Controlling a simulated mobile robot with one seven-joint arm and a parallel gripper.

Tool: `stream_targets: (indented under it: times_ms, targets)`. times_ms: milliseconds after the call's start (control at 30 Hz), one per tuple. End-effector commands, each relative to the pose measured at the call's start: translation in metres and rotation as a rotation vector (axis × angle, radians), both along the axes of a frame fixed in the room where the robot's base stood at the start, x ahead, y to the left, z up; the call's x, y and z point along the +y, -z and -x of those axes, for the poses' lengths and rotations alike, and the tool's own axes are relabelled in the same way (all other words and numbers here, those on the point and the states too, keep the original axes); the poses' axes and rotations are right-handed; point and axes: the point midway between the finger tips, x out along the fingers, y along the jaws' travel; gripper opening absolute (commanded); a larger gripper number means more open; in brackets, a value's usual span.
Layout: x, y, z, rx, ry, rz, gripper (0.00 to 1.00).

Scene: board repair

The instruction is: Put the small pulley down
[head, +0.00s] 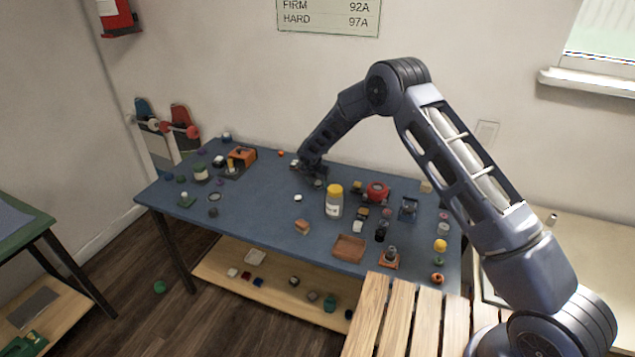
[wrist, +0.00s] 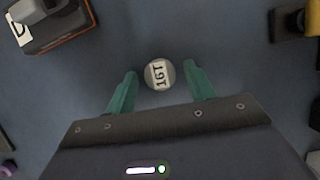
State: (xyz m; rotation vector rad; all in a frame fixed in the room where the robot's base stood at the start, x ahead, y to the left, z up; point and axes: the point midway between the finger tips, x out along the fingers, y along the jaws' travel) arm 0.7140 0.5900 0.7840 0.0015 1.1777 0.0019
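The small pulley (wrist: 160,74), a round pale disc with a "16T" label on top, appears between my fingertips in the wrist view, over the blue table surface. My gripper (wrist: 160,70) has its two green fingers spread, with a visible gap on each side of the pulley, so they do not touch it. In the head view my gripper (head: 313,176) is low over the back middle of the blue table (head: 262,195). The pulley cannot be made out clearly there.
A black and orange box-like item (wrist: 55,25) is at the upper left of the wrist view, and a yellow and dark item (wrist: 290,22) at the upper right. A yellow-capped jar (head: 334,202) and a red round item (head: 377,191) stand right of my gripper.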

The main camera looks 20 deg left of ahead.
Motion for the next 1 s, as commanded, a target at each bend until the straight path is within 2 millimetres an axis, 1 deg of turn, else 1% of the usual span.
stream_targets:
  times_ms: [233,367,467,700,800,1000]
  targets:
    - [0.0,-0.002,0.0,0.0,0.0,0.0,0.54]
    - [0.0,-0.012,0.003,0.0,0.0,-0.001,0.54]
    - [0.0,-0.026,0.009,-0.001,-0.001,-0.002,0.54]
    - [0.0,-0.07,0.027,-0.001,-0.001,-0.002,0.54]
    - [0.0,-0.086,0.034,0.0,-0.001,-0.001,0.54]
    - [0.0,-0.107,0.043,0.0,0.0,0.0,0.54]
